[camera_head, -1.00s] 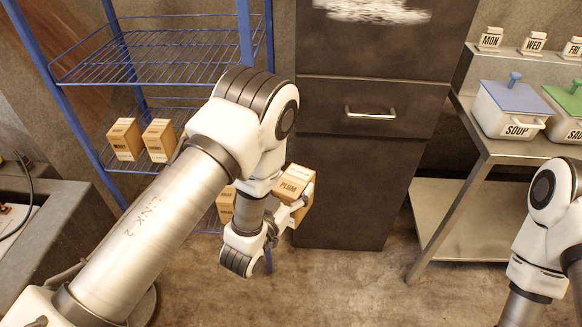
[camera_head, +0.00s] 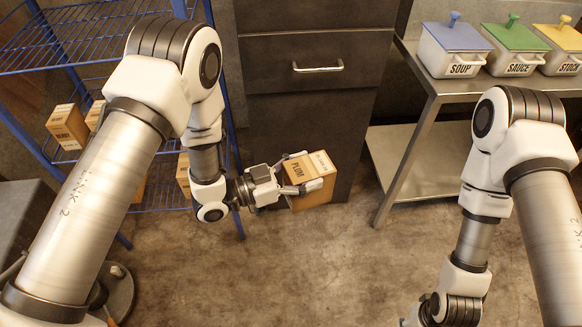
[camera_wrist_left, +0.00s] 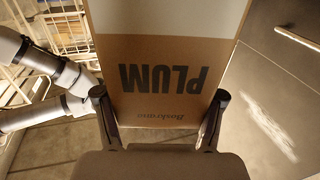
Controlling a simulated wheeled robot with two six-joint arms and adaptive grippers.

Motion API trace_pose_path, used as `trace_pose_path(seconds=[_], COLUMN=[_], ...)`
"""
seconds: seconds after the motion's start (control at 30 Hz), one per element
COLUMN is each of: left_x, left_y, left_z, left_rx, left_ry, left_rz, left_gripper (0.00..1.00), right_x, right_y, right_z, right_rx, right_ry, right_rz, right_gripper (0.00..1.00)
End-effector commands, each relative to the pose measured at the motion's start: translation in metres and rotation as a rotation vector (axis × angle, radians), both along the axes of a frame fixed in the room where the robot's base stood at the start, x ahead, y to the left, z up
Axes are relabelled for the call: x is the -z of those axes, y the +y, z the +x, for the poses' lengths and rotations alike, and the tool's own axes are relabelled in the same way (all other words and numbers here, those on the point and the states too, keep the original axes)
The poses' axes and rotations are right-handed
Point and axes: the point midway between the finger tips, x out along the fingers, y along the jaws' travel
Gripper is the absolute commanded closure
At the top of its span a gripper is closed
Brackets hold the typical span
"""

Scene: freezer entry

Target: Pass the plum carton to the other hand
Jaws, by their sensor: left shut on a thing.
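The plum carton (camera_head: 312,176) is a brown box with a paler top and the word PLUM on it. My left gripper (camera_head: 298,173) is shut on it and holds it up in front of the dark drawer cabinet, clear of the shelves. In the left wrist view the carton (camera_wrist_left: 160,75) sits between both fingers, its lettering upside down. My right arm comes in from the right in the head view. Its wrist is low near the bottom edge, and its fingers are cut off or hidden, apart from the carton.
A blue wire rack (camera_head: 75,52) with several cartons stands at the left. The dark cabinet (camera_head: 318,85) is behind the carton. A metal table (camera_head: 510,83) at the right bears soup, sauce and stock tubs. The floor between my arms is clear.

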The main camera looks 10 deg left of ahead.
Motion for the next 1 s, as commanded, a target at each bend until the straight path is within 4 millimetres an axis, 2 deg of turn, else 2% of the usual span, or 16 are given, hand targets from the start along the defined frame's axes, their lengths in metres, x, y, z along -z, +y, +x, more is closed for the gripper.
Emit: trace_pose_path(seconds=[0.17, 0.6, 1.0], left_x=[0.005, 0.005, 0.005], left_y=[-0.001, 0.028, 0.029], left_z=[0.005, -0.005, -0.006], left_rx=[0.08, 0.429, 0.445], left_ry=[-0.002, -0.003, -0.001], left_rz=[-0.001, 0.0, 0.0], left_gripper=[0.89, 0.89, 0.89], right_x=[0.0, 0.0, 0.0], right_y=[0.0, 0.0, 0.0], right_z=[0.0, 0.0, 0.0], right_rx=[0.0, 0.0, 0.0], right_ry=[0.0, 0.0, 0.0], right_rz=[0.0, 0.0, 0.0], right_gripper=[0.6, 0.6, 0.6])
